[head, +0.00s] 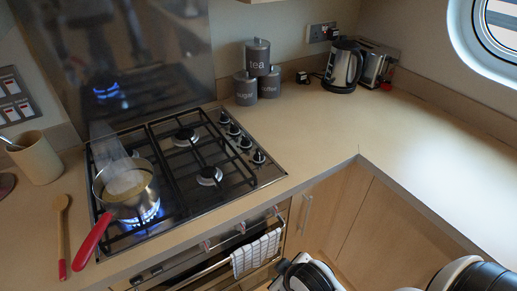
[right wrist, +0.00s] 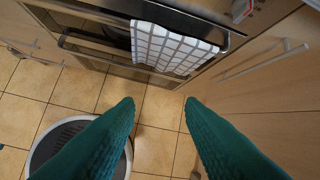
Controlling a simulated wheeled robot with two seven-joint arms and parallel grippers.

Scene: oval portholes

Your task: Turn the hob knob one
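The gas hob (head: 272,176) is set in the worktop, with a row of several black knobs along its right side. The nearest knob (head: 258,157) and the farthest knob (head: 224,117) both show clearly; which one is knob one cannot be told. A steel saucepan (head: 126,197) with a red handle stands on the front left burner, over a blue flame. My right gripper (right wrist: 159,103) is open and empty, its teal fingers apart above the floor in front of the oven. No knob is between them. My left gripper is not in view.
A checked towel (head: 256,253) hangs on the oven rail, also seen in the right wrist view (right wrist: 172,47). A wooden spoon (head: 61,235) lies left of the hob. Canisters (head: 257,58) and a kettle (head: 343,66) stand behind. The right worktop (head: 430,130) is clear.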

